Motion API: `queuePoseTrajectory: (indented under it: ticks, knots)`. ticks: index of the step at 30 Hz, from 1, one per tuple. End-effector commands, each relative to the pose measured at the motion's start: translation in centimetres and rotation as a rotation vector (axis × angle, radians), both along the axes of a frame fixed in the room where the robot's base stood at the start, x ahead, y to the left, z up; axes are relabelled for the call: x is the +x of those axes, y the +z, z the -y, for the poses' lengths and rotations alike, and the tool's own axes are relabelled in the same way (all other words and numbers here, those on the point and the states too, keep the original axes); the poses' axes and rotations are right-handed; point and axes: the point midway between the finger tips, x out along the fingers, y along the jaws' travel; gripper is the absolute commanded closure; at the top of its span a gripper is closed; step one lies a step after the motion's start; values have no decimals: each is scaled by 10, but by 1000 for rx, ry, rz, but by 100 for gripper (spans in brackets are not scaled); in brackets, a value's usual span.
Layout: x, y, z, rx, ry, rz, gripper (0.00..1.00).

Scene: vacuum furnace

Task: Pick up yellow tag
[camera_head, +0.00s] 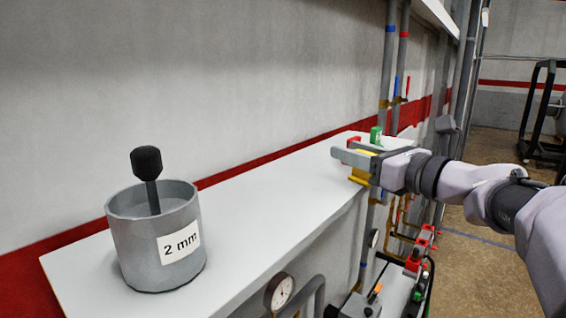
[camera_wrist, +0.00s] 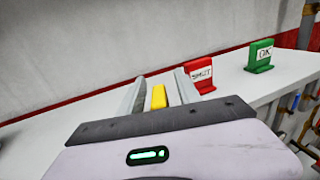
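The yellow tag (camera_wrist: 159,97) stands between the two fingers of my gripper (camera_wrist: 160,77) in the wrist view, with a gap on each side. My gripper is open. In the head view, my gripper (camera_head: 345,147) reaches in from the right over the far end of the white shelf (camera_head: 262,195). The yellow tag (camera_head: 359,180) shows there below and between the fingers, partly hidden by the nearer finger. I cannot tell how deep the tag sits between the fingers.
A red tag (camera_wrist: 201,75) stands close to the right finger, and a green tag (camera_wrist: 260,56) is farther right. A grey pot (camera_head: 150,245) marked "2 mm", with a black-knobbed rod, stands at the shelf's near end. The shelf between is clear. The wall runs behind.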

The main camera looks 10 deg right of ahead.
Motion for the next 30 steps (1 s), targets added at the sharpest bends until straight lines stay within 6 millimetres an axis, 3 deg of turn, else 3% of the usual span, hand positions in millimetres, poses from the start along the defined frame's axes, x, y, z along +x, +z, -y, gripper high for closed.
queuePoseTrajectory:
  ticks: [1, 6, 19, 27, 30]
  knots:
    - [0, 0, 0, 0, 0, 0, 66]
    - [0, 0, 0, -1, 0, 0, 99]
    - [-1, 3, 0, -2, 0, 0, 100]
    - [-1, 38, 0, -4, 0, 3, 100]
    - [-23, 36, 4, -3, -4, 2, 100]
